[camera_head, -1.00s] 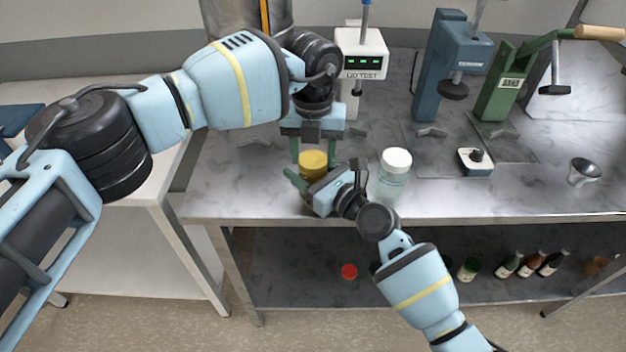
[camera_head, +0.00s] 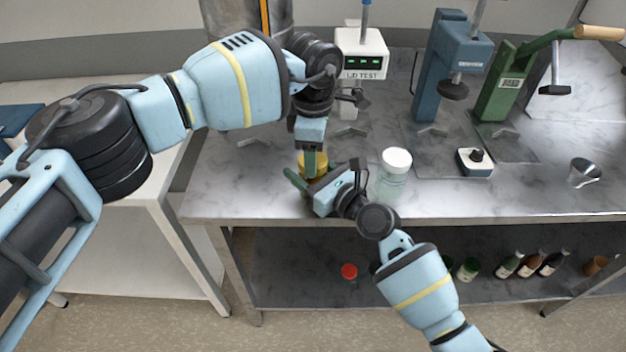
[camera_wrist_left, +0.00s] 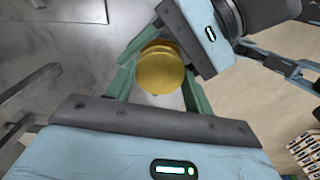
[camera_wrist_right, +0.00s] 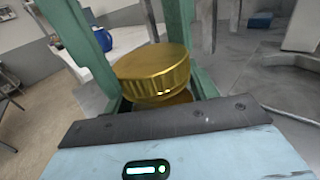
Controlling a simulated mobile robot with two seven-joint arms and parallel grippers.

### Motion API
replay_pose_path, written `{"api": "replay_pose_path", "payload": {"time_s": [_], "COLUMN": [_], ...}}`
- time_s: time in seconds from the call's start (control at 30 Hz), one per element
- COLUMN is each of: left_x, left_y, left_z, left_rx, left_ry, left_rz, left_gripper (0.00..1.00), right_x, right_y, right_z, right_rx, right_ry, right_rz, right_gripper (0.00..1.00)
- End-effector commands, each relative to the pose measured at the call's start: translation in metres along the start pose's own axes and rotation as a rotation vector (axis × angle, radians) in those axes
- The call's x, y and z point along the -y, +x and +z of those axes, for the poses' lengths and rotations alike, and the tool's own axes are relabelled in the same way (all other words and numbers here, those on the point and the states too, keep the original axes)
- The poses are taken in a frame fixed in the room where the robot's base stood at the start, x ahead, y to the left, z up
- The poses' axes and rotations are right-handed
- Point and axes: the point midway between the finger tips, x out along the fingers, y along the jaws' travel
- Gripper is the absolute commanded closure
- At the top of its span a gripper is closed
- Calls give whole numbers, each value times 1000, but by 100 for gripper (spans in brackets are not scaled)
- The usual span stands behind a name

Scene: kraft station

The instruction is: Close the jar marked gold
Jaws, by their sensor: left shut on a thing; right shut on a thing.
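The gold lid (camera_wrist_left: 160,70) is round and sits over the jar near the front edge of the bench; the right wrist view shows the lid (camera_wrist_right: 152,70) from the side. My left gripper (camera_head: 311,168) comes down from above and is shut on the gold lid. My right gripper (camera_head: 305,188) reaches in from the front right and is shut on the jar below the lid. The jar's body is mostly hidden by the grippers. A second gold part (camera_wrist_right: 178,98) shows just below the lid. I cannot tell whether the lid is fully seated.
A clear jar with a white lid (camera_head: 396,160) stands just right of my right gripper. Behind are the lid test device (camera_head: 360,55), a blue press (camera_head: 440,75) and a green press (camera_head: 500,90). A metal funnel (camera_head: 584,172) lies right. Bottles (camera_head: 510,265) stand on the lower shelf.

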Motion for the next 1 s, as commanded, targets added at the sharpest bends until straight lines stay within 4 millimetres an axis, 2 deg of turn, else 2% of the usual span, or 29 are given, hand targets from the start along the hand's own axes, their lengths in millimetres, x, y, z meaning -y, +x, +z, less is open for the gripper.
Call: {"api": "replay_pose_path", "payload": {"time_s": [0.07, 0.2, 0.23, 0.4, 0.77, 0.87, 1.0], "left_x": [0, 0, 0, 0, 0, -1, -1], "left_y": [0, 0, 0, 0, -4, -15, -41], "left_z": [0, 0, 0, 0, 0, 0, 0], "left_rx": [0, 0, 0, 0, 1, 1, 1], "left_ry": [91, 78, 78, 77, 75, 75, 75], "left_rz": [0, 0, 0, 0, 1, 4, 4], "left_gripper": [75, 75, 46, 23, 23, 23, 23], "right_x": [0, 0, 0, 0, 0, 0, 0], "right_y": [0, 0, 0, 0, 0, 0, 0], "right_z": [-1, -1, -1, -1, -1, -1, -1], "right_rx": [-2, -2, -2, -2, -2, -2, -2], "right_ry": [0, 0, 0, 0, 0, 0, 0], "right_rz": [0, 0, 0, 0, 0, 0, 0], "right_gripper": [100, 100, 100, 100, 100, 100, 100]}}
